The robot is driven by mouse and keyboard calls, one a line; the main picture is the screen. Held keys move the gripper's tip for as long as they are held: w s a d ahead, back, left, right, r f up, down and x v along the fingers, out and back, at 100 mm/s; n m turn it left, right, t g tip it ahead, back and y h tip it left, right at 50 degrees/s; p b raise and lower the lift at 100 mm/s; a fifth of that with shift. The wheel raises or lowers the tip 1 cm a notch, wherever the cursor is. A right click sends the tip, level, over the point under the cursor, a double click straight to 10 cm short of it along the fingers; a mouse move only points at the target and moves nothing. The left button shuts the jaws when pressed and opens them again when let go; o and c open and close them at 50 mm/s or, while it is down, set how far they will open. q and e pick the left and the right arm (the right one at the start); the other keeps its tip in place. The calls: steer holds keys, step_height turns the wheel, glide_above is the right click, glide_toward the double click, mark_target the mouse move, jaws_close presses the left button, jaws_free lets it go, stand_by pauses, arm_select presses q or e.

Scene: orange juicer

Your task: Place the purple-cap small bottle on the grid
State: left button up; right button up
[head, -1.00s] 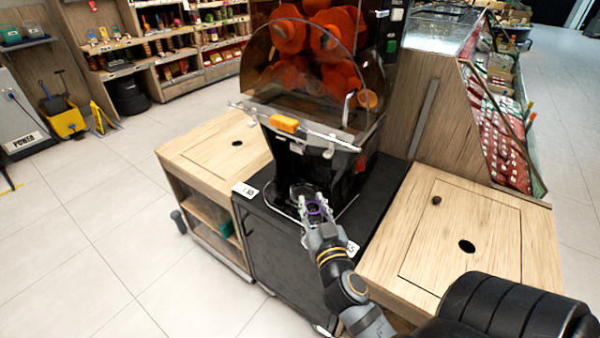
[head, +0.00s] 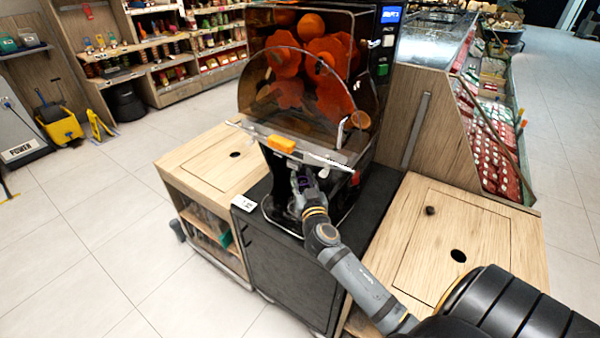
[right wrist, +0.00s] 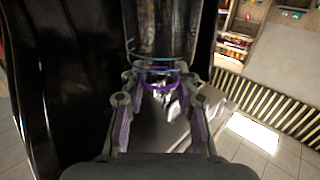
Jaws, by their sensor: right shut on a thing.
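My right gripper (head: 304,188) reaches into the opening under the spout of the orange juicer (head: 315,75). It is shut on the purple-cap small bottle (head: 303,182), of which only a small purple patch shows in the head view. In the right wrist view, the gripper (right wrist: 159,80) has its fingers on both sides of the bottle, with a purple ring (right wrist: 160,87) and thin blue lines between them. The grid cannot be made out clearly; the gripper and the juicer's dark base hide that area. My left gripper is not in view.
The black cabinet (head: 285,265) stands between a left wooden counter (head: 205,160) and a right wooden counter (head: 440,225). A small dark knob (head: 430,210) sits on the right counter.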

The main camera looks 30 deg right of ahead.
steer(key=shift+w+d, duration=0.15)
steer(key=shift+w, duration=0.1)
steer(key=w, duration=0.1)
steer(key=w+d+f, duration=0.1)
steer(key=w, duration=0.1)
steer(key=shift+w+d+f+p, duration=0.15)
steer(key=shift+f+p, duration=0.2)
steer(key=shift+r, duration=0.1)
steer(key=o, duration=1.1)
steer(key=shift+c, duration=0.2)
